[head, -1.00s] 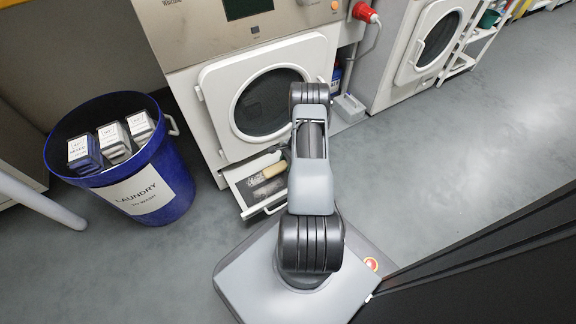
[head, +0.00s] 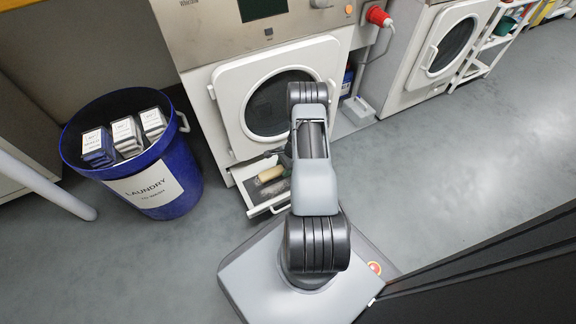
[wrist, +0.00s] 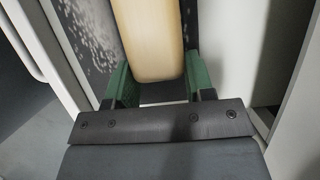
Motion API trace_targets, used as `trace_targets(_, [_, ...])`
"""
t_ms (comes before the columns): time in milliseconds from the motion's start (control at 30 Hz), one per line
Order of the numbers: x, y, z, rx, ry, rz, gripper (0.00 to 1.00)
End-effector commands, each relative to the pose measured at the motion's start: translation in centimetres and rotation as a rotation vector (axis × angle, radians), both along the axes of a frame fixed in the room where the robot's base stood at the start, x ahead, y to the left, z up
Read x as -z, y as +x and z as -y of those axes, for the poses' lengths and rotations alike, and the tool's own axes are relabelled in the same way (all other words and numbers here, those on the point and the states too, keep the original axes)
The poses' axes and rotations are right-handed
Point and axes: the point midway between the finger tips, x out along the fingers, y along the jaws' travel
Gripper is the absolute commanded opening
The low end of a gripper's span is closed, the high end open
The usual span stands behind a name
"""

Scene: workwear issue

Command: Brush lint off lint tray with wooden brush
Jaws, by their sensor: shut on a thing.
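The lint tray (head: 264,209) is a pale drawer pulled out below the dryer's round door, with a dark screen inside. Whitish lint (wrist: 92,28) speckles the screen; most shows left of the brush in the wrist view, with a little at its right. The wooden brush (wrist: 150,40) has a tan handle and lies over the tray; it also shows in the head view (head: 270,174). My gripper (wrist: 158,75) is shut on the handle, with green fingers on either side. The brush's bristles are out of sight. My arm hides the tray's right part in the head view.
A blue laundry bin (head: 160,189) holding several boxed packs stands left of the dryer (head: 210,100). A second machine (head: 405,75) and a white shelf rack (head: 485,55) stand at the right. The grey floor at the right is clear.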

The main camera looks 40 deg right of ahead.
Motion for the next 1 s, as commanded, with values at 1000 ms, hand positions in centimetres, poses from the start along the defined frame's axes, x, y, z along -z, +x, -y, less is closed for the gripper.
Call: trace_targets(1000, [-0.1, 0.9, -5.6, 0.001, 0.004, -0.005, 0.30])
